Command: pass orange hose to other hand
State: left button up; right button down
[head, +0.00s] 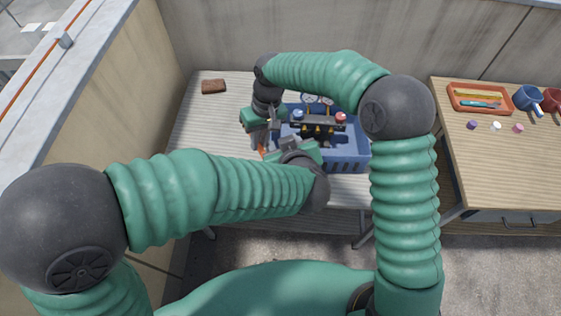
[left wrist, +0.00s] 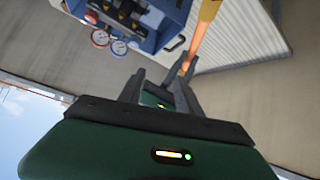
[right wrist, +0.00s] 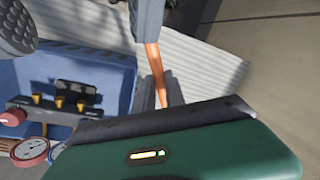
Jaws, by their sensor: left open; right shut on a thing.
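The orange hose (head: 262,152) shows only as a short piece by my grippers in the head view. In the right wrist view the hose (right wrist: 154,66) runs down between the fingers of my right gripper (right wrist: 158,84), which is shut on it. The right gripper (head: 260,138) is at the left end of the blue crate in the head view. My left gripper (head: 278,152) is close beside it, with its fingers (left wrist: 162,72) open. In the left wrist view the hose (left wrist: 202,38) reaches the right fingertip; I cannot tell whether they touch. Much of the hose is hidden.
A blue crate (head: 350,165) holds a gauge manifold (head: 318,124) and stands on a pale ridged table (head: 205,125). A brown block (head: 214,86) lies at the back left. A wooden table (head: 500,175) at right holds an orange tray (head: 455,102), mugs (head: 528,98) and small caps.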

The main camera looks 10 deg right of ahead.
pick_arm(q)
jog(key=s, duration=0.1)
jog(key=s+a+f+g+y, duration=0.1)
jog(key=s, duration=0.1)
jog(key=s+a+n+y, duration=0.1)
jog(key=shift+s+f+g, duration=0.2)
jog(key=shift+f+g, duration=0.05)
jog(key=shift+g, duration=0.05)
pick_arm(e)
jog(key=shift+a, duration=0.1)
pick_arm(q)
jog(key=shift+w+a+f+y, duration=0.1)
jog(key=shift+w+f+y, duration=0.1)
jog(key=shift+f+y, duration=0.1)
jog(key=x, duration=1.1)
jog(key=shift+w, duration=0.15)
grip_shut()
pick_arm(e)
jog(key=shift+a, duration=0.1)
pick_arm(q)
jog(key=shift+r, duration=0.1)
pick_arm(e)
jog(key=c, duration=1.3)
grip_release()
